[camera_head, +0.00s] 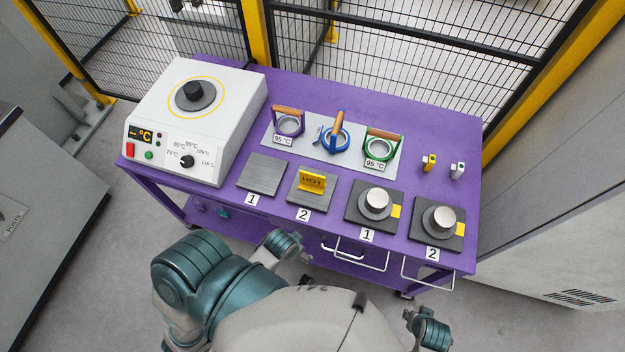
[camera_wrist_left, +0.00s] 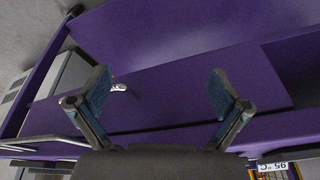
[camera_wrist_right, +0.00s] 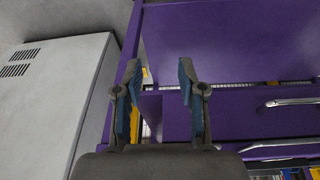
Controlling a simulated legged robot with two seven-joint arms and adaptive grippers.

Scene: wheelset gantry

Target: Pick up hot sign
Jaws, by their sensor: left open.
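The hot sign (camera_head: 312,181) is a small yellow block marked HOT. It stands on a dark grey square plate (camera_head: 305,198) labelled 2, near the front edge of the purple table in the head view. My left gripper (camera_wrist_left: 158,84) is open and empty in the left wrist view, with purple cart panels in front of it. My left arm is below the front of the table in the head view. My right gripper (camera_wrist_right: 158,72) is open and empty in the right wrist view, facing purple panels. The sign does not show in either wrist view.
A white heater box (camera_head: 225,135) stands at the table's left. A bare plate (camera_head: 264,174) is left of the sign. Two plates with metal knobs (camera_head: 377,199) (camera_head: 441,217) are to its right. Ring tools (camera_head: 335,137) lie behind. Drawer handles (camera_head: 428,280) protrude in front.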

